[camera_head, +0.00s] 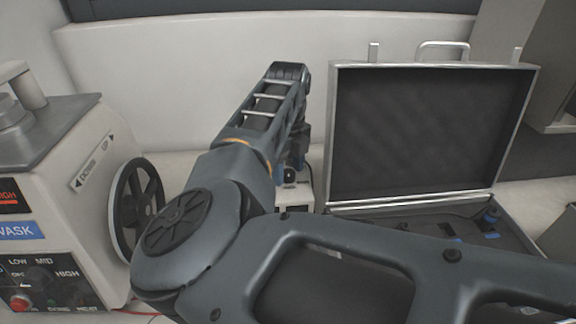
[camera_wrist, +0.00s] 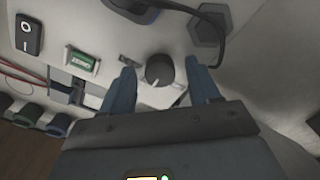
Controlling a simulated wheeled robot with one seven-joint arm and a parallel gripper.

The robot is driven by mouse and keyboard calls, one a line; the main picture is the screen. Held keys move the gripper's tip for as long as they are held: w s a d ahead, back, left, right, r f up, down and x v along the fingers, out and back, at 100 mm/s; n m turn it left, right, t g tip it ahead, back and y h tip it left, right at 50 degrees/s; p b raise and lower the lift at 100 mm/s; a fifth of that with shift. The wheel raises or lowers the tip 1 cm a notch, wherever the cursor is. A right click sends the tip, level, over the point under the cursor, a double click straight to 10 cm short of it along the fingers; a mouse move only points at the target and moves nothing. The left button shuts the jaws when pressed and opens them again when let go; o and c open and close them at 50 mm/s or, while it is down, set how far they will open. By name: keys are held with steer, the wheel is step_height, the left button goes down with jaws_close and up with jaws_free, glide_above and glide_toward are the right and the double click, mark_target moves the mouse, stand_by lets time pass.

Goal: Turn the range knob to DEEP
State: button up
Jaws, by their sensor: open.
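A round dark knob (camera_wrist: 159,69) with a pale pointer mark sits on a light panel in the wrist view. The mark points toward the bottom of the picture. Small markings beside the knob are too blurred to read, so I cannot confirm a DEEP label. My gripper (camera_wrist: 161,65) is open, with one blue-grey finger on each side of the knob. I cannot tell whether either finger touches it. In the head view my arm hides the knob and most of a small pale device (camera_head: 293,198).
In the head view, a press with a handwheel (camera_head: 134,208) stands left and an open case (camera_head: 430,130) right.

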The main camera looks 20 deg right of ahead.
steer(key=shift+c, duration=0.2)
steer(key=c, duration=1)
